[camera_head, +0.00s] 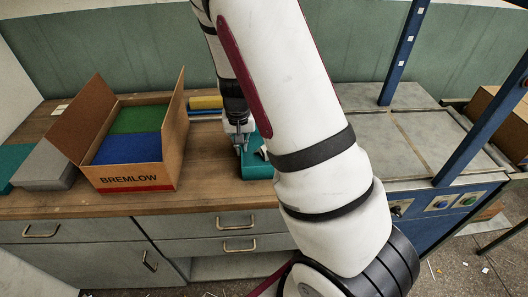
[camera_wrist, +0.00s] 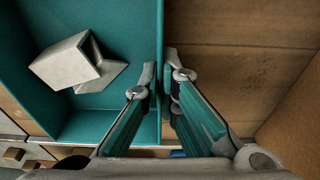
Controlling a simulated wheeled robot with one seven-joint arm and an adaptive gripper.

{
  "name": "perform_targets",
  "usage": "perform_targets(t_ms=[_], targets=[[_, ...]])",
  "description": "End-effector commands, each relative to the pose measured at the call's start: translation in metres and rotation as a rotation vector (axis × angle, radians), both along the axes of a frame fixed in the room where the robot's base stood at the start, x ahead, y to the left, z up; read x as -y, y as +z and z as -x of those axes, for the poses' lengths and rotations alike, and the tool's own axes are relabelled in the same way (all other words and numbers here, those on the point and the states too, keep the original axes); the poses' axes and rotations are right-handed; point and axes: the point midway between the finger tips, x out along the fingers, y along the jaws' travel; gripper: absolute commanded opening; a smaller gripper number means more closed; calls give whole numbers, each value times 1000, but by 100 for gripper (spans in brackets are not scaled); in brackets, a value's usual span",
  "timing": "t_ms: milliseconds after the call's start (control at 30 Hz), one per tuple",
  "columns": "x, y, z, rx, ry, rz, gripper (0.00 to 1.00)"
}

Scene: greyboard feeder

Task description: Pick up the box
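A teal open box (camera_head: 257,168) stands on the wooden bench, partly hidden behind my arm. In the wrist view the teal box (camera_wrist: 110,122) holds pale grey angular parts (camera_wrist: 72,64). My gripper (camera_wrist: 161,76) points down over the box's side wall, one fingertip inside and one outside. The fingertips are close together, with the thin wall between them, and appear to press on it. In the head view my gripper (camera_head: 240,148) is at the box's left side. The box appears to rest on the bench.
An open cardboard box (camera_head: 140,180) marked BREMLOW, with green and blue contents, stands just left of the teal box. A grey box (camera_head: 45,165) is farther left. A yellow item (camera_head: 205,102) lies behind. A blue-framed grey table (camera_head: 425,140) adjoins at right.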

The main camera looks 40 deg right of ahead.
Motion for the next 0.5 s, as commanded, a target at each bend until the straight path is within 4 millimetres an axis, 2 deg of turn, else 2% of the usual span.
perform_targets(t_ms=[500], targets=[[0, 7, -1, 3, 1, 1, 0]])
